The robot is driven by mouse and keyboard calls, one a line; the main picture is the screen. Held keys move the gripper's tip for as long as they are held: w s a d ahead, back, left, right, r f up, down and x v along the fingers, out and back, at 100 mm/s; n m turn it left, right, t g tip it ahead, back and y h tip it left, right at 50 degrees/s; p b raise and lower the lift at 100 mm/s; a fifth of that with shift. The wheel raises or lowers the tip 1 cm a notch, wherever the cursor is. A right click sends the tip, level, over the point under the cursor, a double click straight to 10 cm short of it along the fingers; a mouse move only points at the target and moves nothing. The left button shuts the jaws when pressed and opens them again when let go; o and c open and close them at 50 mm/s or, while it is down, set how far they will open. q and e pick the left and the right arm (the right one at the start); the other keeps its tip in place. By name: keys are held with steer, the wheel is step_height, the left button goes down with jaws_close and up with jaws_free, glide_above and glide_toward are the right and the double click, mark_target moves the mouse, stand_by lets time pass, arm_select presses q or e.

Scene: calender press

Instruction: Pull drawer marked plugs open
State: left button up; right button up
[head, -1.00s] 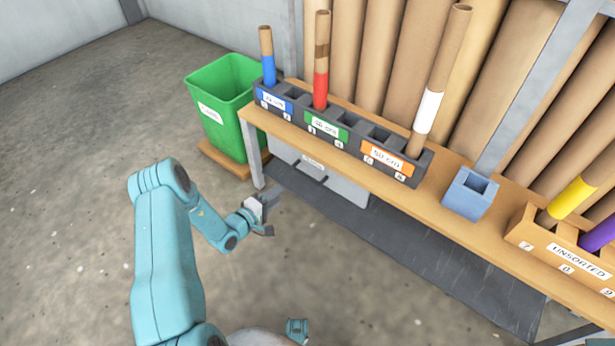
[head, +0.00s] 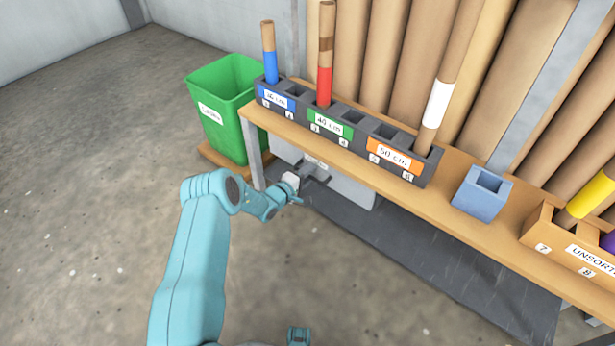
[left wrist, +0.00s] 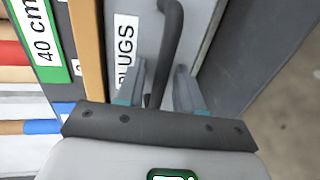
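The grey drawer (head: 352,190) sits under the workbench, and its front is closed in line with its housing as far as I can tell. A white label reading PLUGS (left wrist: 126,48) is on its front in the left wrist view. Its dark bar handle (left wrist: 172,30) stands out from the front. My left gripper (head: 302,186) is at the handle in the head view. In the left wrist view its two fingers (left wrist: 160,78) are apart, with the handle's end between them; I see no clear contact.
The wooden bench (head: 400,192) runs above the drawer and carries a dark rack (head: 350,150) of tubes, a blue holder (head: 482,195) and an unsorted tray (head: 540,238). A green bin (head: 228,100) stands left of the bench. The floor in front is clear.

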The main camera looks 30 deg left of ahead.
arm_select(q)
jaws_close()
steer(key=shift+s, duration=0.15)
steer(key=f+p+v, duration=0.1)
steer(key=p+v, duration=0.3)
steer(key=v, duration=0.5)
steer(key=f+p+v, duration=0.2)
steer(key=p+v, duration=0.3)
steer(key=v, duration=0.4)
steer(key=shift+s+a+f, duration=0.2)
steer(key=shift+s+f, duration=0.15)
